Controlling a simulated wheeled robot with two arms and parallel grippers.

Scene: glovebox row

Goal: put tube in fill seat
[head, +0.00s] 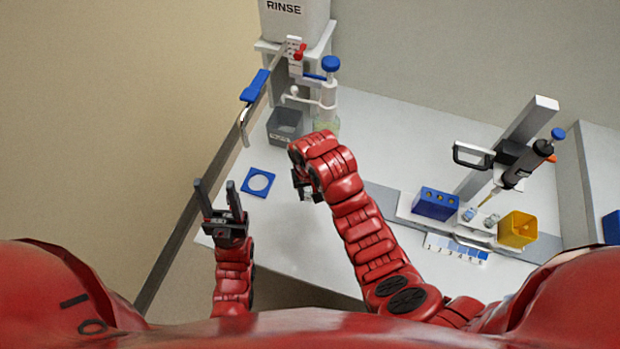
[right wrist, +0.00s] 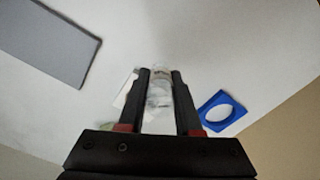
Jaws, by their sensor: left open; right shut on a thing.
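My right gripper (head: 307,192) hangs over the left part of the white bench, mostly hidden under its own red arm. In the right wrist view its fingers (right wrist: 160,84) are shut on a clear tube (right wrist: 159,97). The tube's lower end is hard to make out. My left gripper (head: 215,189) is open and empty, pointing up at the bench's left edge. I cannot tell for certain which part is the fill seat. Small pale seats (head: 469,214) stand under the pipette (head: 527,164) on the right-hand station, far from the held tube.
A blue square ring (head: 258,182) lies between my grippers. A grey bin (head: 285,126) and the rinse stand (head: 329,92) are behind. A blue block (head: 436,203), yellow box (head: 517,229) and numbered strip (head: 455,249) crowd the right station. The back middle bench is clear.

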